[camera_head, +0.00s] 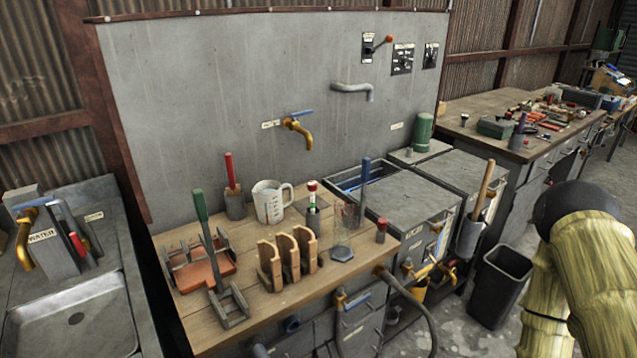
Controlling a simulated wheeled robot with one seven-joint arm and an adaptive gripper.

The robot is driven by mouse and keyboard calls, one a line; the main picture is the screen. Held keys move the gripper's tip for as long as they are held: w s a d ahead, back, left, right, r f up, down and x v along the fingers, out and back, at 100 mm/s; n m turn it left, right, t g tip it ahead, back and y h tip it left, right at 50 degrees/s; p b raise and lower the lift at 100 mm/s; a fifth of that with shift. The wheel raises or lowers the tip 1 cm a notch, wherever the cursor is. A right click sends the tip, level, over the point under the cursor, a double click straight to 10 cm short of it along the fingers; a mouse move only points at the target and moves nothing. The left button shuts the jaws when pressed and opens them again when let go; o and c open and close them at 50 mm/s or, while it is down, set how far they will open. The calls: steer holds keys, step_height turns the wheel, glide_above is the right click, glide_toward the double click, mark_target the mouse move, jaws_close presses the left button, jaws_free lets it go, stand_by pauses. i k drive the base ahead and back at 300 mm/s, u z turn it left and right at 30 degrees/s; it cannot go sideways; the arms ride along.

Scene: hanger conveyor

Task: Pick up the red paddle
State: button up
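A red upright handle (229,170), the only paddle-like red thing I can make out, stands in a small grey holder (235,204) at the back of the wooden bench (300,296). Whatever is below the handle is hidden in the holder. My gripper is not in view. Only a part of my arm shows at the right edge, well away from the red handle.
A green-handled tool (200,205) stands at the left, close to the red handle. A measuring jug (270,206) stands just right of it. Wooden slotted blocks (287,258) are in front. A brass tap (298,130) juts from the wall above.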

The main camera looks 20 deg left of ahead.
mark_target(234, 190)
steer(key=z, duration=1.5)
steer(key=k, duration=0.95)
steer(key=u, duration=2.15)
steer(key=i, duration=0.35)
